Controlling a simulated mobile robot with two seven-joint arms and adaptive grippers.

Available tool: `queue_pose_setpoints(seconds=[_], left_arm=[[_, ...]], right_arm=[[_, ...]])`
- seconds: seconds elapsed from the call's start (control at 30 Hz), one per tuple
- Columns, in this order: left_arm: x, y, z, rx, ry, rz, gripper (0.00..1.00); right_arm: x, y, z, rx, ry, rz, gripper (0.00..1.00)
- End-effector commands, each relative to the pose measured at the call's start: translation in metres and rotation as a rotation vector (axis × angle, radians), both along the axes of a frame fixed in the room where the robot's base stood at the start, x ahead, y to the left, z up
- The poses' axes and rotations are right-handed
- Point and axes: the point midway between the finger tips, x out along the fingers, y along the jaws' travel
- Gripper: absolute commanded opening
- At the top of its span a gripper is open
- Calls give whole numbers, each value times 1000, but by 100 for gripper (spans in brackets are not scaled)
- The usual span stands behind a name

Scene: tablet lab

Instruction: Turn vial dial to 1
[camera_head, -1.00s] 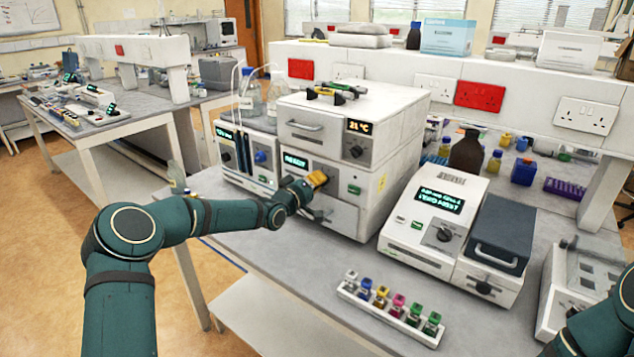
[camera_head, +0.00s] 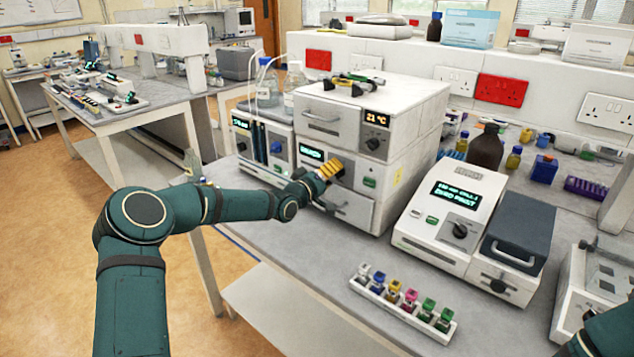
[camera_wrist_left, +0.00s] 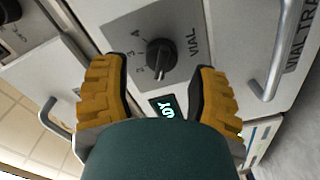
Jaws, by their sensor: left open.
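The vial dial (camera_wrist_left: 160,53) is a round black knob on a light grey panel in the left wrist view. Several numerals are printed on its left and the word VIAL on its right; I cannot clearly tell which number it points to. My left gripper (camera_wrist_left: 158,70), with yellow-orange ridged fingers, is open. Its fingers lie either side of the dial in that view, with gaps to it. In the head view my left gripper (camera_head: 329,168) is at the front of the white stacked unit (camera_head: 410,115) and largely hides the dial. My right gripper is out of view.
A lit display (camera_head: 311,152) and green button (camera_head: 369,182) flank the left gripper. A drawer handle (camera_wrist_left: 270,60) stands out close by. A vial rack (camera_head: 403,306) and a grey-lidded instrument (camera_head: 455,220) stand to the right. Bare bench lies in front.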

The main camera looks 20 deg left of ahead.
Motion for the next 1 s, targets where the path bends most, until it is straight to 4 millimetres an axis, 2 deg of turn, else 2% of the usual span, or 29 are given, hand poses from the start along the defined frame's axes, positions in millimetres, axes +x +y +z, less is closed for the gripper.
queue_pose_setpoints(seconds=[0.3,0.5,0.7,1.0], left_arm=[[-57,22,1,2,-1,3,59],[-86,32,1,0,-3,2,59],[-98,36,1,-1,-4,1,59],[-99,36,1,-2,-3,1,59]], right_arm=[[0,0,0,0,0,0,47],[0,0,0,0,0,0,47],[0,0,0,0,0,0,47],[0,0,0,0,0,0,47]])
